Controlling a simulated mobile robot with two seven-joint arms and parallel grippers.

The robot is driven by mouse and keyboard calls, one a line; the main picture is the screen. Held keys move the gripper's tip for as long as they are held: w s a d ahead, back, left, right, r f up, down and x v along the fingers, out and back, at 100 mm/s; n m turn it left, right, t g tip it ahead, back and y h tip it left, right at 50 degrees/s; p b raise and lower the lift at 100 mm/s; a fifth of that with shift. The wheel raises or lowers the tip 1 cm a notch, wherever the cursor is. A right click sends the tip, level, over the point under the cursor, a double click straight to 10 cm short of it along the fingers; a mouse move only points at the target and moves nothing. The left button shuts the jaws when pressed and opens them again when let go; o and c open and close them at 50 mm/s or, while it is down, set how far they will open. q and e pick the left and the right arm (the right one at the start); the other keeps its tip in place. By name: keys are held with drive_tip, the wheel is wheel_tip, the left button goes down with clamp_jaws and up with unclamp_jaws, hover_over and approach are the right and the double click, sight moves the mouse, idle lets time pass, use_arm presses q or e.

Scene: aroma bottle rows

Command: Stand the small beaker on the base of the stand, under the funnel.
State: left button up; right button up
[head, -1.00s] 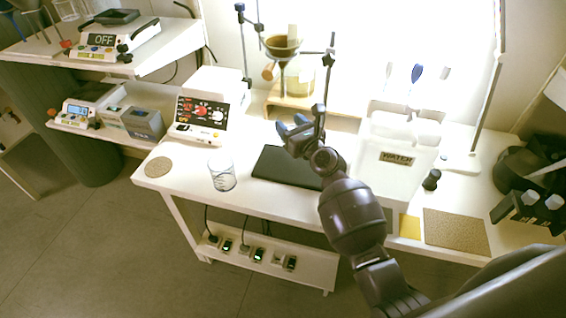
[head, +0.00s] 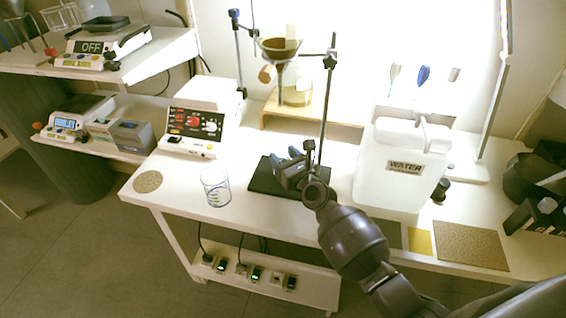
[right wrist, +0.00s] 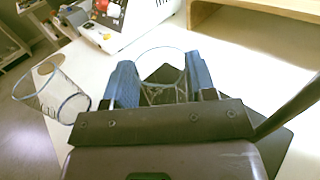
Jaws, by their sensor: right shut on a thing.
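The stand has a flat black base (head: 262,182), an upright rod (head: 326,105) and a brown funnel (head: 281,48) held high on a side arm. My right gripper (head: 290,166) is low over the base, beside the rod. In the right wrist view its blue fingers are shut on a clear glass vessel, the small beaker (right wrist: 162,52), with its round rim showing between and beyond them. The dark base shows beneath it; I cannot tell whether the beaker touches it. In the head view the beaker is hardly visible behind the fingers. My left gripper is out of view.
A larger glass beaker (head: 216,188) stands left of the base; it shows in the right wrist view (right wrist: 52,92). A hotplate-like device (head: 195,125) is behind it, a wooden shelf (head: 345,132) at the back. A water container (head: 385,185) stands close on the right.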

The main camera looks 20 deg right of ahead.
wheel_tip(320, 180, down, 2)
drive_tip(key=shift+f, duration=0.1)
drive_tip(key=shift+r, duration=0.3)
drive_tip(key=shift+f+b, duration=0.25)
drive_tip(key=shift+b, duration=0.05)
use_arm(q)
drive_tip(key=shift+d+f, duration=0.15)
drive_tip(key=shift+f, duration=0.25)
use_arm(e)
drive_tip(key=o, duration=0.9)
drive_tip(key=shift+r, duration=0.1)
drive_tip(key=shift+r, duration=0.25)
use_arm(q)
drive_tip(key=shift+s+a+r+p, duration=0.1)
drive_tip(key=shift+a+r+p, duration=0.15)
drive_tip(key=shift+p, duration=0.25)
use_arm(e)
drive_tip(key=s, duration=0.4)
drive_tip(key=s+d, duration=0.1)
drive_tip(key=s, duration=0.3)
drive_tip(key=s+d, duration=0.1)
drive_tip(key=s, duration=0.3)
drive_tip(key=shift+d+f, duration=0.1)
drive_tip(key=shift+d, duration=0.05)
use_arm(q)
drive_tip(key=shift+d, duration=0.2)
use_arm(e)
drive_tip(key=shift+w, duration=0.1)
